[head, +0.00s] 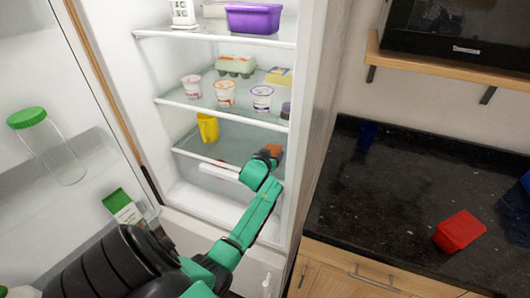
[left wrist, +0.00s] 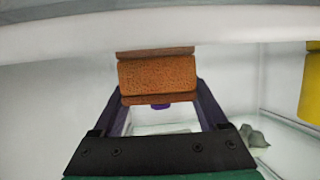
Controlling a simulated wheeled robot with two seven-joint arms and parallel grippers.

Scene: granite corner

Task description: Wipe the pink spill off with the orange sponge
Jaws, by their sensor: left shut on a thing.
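The orange sponge (head: 274,150) is at the tip of my left gripper (head: 268,157), inside the open fridge at the lower glass shelf (head: 239,148). In the left wrist view the sponge (left wrist: 157,75) sits between the two dark fingers of my left gripper (left wrist: 157,88), which is shut on it. A small reddish-pink patch (head: 220,162), likely the spill, shows near the front of that shelf, left of the gripper. My wrist and the shelf's front edge may hide part of it. I cannot tell whether the sponge touches the shelf. My right gripper is not in view.
A yellow cup (head: 208,127) stands on the same shelf, left of the sponge. The shelf above holds several yogurt cups (head: 225,93) and an egg carton (head: 236,66). The open fridge door (head: 75,120) is at left. A red container (head: 459,231) lies on the dark counter.

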